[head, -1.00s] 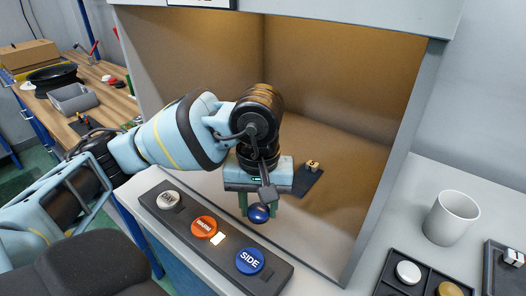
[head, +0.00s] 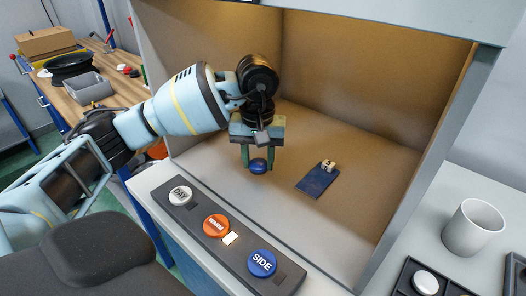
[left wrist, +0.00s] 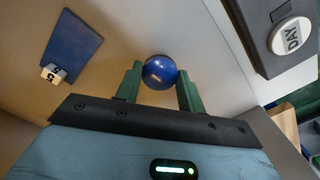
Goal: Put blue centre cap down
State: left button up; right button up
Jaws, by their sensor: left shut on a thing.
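The blue centre cap (head: 258,166) is a small glossy blue round piece. My left gripper (head: 259,160) is shut on it, inside the open light booth. In the left wrist view the cap (left wrist: 159,72) sits between the two green fingertips. I cannot tell whether it touches the booth floor. A flat blue card (head: 318,181) with a small numbered marker (head: 328,165) at its far end lies on the booth floor, to the right of the cap and apart from it. My right gripper is not in view.
A dark button panel (head: 225,245) with white DAY, orange and blue SIDE buttons runs along the booth's front. A white mug (head: 474,227) and a dark tray (head: 402,284) with a white cap (head: 425,281) stand at right. The booth floor around the card is clear.

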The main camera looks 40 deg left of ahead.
pick_arm(q)
jog(key=shift+w+a+f, duration=0.1)
jog(key=shift+w+a, duration=0.5)
jog(key=shift+w, duration=0.4)
jog(key=shift+w+a+f, duration=0.1)
jog(key=shift+w+a, duration=0.5)
jog(key=shift+w, duration=0.4)
jog(key=shift+w+a+f, duration=0.1)
jog(key=shift+w+a, duration=0.5)
jog(key=shift+w, duration=0.4)
jog(key=shift+w+a+f, duration=0.1)
jog(key=shift+f, duration=0.15)
jog(key=shift+f+p, duration=0.35)
jog(key=shift+f, duration=1.2)
jog(key=shift+f, duration=0.15)
jog(key=o, duration=1)
jog(key=shift+c, duration=0.2)
notch_tip(320, 180, up, 12)
